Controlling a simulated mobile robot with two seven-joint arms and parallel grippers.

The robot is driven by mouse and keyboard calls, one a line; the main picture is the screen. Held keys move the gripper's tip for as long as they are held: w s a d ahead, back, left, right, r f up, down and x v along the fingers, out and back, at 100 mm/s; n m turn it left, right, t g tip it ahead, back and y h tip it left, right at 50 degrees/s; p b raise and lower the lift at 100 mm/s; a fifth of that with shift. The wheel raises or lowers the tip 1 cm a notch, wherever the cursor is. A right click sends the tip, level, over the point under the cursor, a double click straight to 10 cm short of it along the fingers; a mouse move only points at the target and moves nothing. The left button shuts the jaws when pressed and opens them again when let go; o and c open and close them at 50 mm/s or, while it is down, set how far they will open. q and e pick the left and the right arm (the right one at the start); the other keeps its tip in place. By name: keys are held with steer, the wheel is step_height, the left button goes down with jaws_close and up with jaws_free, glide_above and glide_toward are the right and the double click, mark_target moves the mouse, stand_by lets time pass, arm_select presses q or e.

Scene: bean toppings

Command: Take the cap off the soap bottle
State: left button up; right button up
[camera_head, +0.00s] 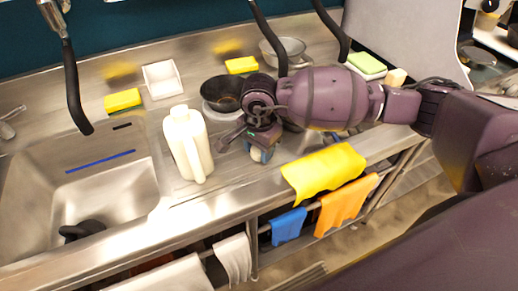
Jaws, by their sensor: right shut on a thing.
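The soap bottle (188,148), a cream-white jug with a handle, stands upright on the steel counter to the right of the sink basin. Its narrow top is pale, and I cannot tell whether the cap is on it. My right gripper (240,148) is low over the counter, just right of the bottle and apart from its top. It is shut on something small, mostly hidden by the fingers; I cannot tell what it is. A small pale piece (262,153) shows under the gripper. My left gripper is not in view.
A dark bowl (221,93) stands behind my right gripper. A white dish (163,80) and yellow sponges (123,100) lie farther back. The sink basin (95,190) is at left, with a black faucet (72,90) above. A yellow cloth (325,171) hangs over the front edge.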

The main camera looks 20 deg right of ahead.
steer(key=shift+f, duration=0.25)
steer(key=shift+f, duration=0.2)
steer(key=o, duration=1)
steer(key=shift+r, duration=0.1)
